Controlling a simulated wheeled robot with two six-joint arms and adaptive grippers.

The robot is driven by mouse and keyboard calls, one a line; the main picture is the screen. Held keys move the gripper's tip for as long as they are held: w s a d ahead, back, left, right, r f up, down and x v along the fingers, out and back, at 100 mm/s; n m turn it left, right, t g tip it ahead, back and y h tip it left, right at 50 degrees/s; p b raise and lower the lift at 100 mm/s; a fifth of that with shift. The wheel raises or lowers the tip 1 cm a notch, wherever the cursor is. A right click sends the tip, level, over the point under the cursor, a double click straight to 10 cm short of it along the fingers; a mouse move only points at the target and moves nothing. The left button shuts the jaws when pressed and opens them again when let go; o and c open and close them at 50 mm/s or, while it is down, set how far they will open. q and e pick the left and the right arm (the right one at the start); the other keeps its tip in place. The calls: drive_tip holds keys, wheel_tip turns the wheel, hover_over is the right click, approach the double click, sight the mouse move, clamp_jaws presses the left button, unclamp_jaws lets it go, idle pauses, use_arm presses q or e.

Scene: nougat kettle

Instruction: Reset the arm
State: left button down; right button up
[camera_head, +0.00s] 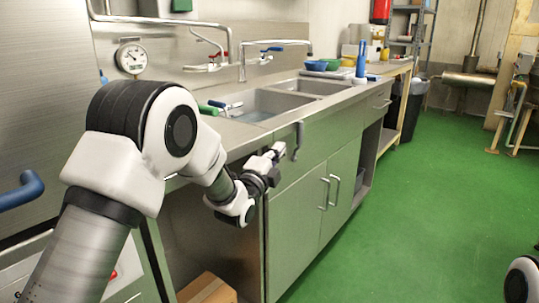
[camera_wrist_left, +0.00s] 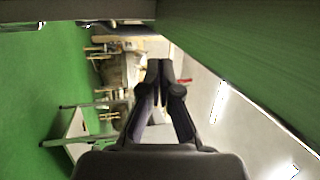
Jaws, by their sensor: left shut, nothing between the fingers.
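My left arm comes in from the left in the head view and reaches toward the front of the sink counter (camera_head: 310,118).
A sink basin (camera_head: 262,106) with a green-handled brush (camera_head: 210,109) beside it lies behind my gripper. Cabinet doors (camera_head: 318,205) stand below. A cardboard box (camera_head: 207,289) is on the floor under the counter. The green floor (camera_head: 430,215) to the right is clear.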

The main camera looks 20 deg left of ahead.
use_arm(q)
drive_tip(key=s+a+f+n+g+y, duration=0.1)
drive_tip(key=s+f+n+g, duration=0.15)
drive_tip(key=s+f, duration=0.7)
drive_tip(key=s+a+f+n+g, duration=0.1)
drive_tip(key=s+f+g, duration=0.3)
drive_tip(key=f, duration=1.1)
drive_tip(key=s+a+f+n+g+y, duration=0.1)
drive_tip(key=s+f+g, duration=0.35)
drive_tip(key=f, duration=0.85)
drive_tip(key=s+f+n+g, duration=0.25)
drive_tip(key=s+f, duration=0.25)
drive_tip(key=s, duration=0.5)
drive_tip(key=s+f+n+g, duration=0.2)
drive_tip(key=s+f+n, duration=0.15)
drive_tip(key=s, duration=0.55)
drive_tip(key=s+a+f+n+g+y, duration=0.1)
drive_tip(key=s+n+g, duration=0.4)
drive_tip(key=s+n, duration=0.55)
wheel_tip(320, 180, up, 26)
drive_tip(key=s+m+p, duration=0.1)
drive_tip(key=p, duration=2.5)
drive_tip(key=shift+s+a+f, duration=0.15)
drive_tip(key=shift+s, duration=0.05)
